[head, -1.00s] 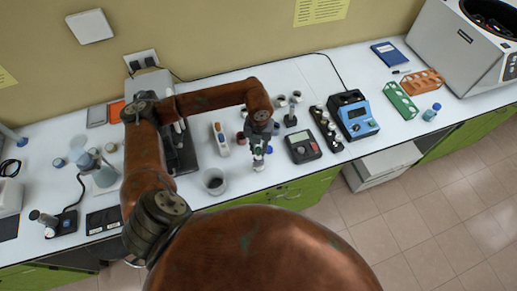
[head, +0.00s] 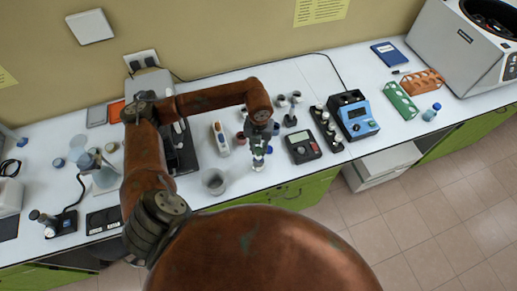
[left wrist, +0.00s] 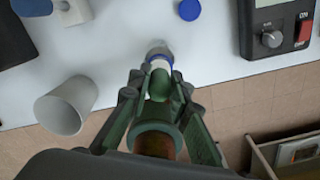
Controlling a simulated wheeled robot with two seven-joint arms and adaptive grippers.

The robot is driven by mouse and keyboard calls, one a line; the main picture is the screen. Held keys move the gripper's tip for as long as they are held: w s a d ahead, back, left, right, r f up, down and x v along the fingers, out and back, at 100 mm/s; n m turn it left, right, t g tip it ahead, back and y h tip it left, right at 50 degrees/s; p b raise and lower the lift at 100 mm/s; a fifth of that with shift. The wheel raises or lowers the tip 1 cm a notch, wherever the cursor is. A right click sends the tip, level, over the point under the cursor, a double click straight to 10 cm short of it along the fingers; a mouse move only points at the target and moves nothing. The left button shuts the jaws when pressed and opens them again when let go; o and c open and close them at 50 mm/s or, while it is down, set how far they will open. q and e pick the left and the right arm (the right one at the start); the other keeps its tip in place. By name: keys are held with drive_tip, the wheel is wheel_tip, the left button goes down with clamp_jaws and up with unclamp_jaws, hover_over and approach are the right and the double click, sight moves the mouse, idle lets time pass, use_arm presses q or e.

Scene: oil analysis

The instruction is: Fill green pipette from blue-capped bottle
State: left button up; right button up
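My left gripper (left wrist: 160,88) is shut on the green pipette (left wrist: 158,120); its fingers lie on both sides of the green bulb in the left wrist view. In the head view my left gripper (head: 258,142) points down near the front edge of the counter. A small pale bottle with a blue ring (left wrist: 158,54) stands just beyond the pipette's end. Whether the tip is inside the bottle or above it is hidden. A loose blue cap (left wrist: 189,9) lies on the counter behind the bottle. My right gripper is not in view.
A white cup (left wrist: 66,104) stands left of the bottle near the counter's edge. A dark meter (head: 302,147) lies to the right, with a row of small vials (head: 327,128) and a blue instrument (head: 356,118) beyond. A drawer (left wrist: 285,150) stands open below the counter.

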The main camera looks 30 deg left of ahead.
use_arm(q)
drive_tip(key=shift+r, duration=0.1)
drive_tip(key=shift+r+p, duration=2.5)
drive_tip(key=shift+r, duration=2.4)
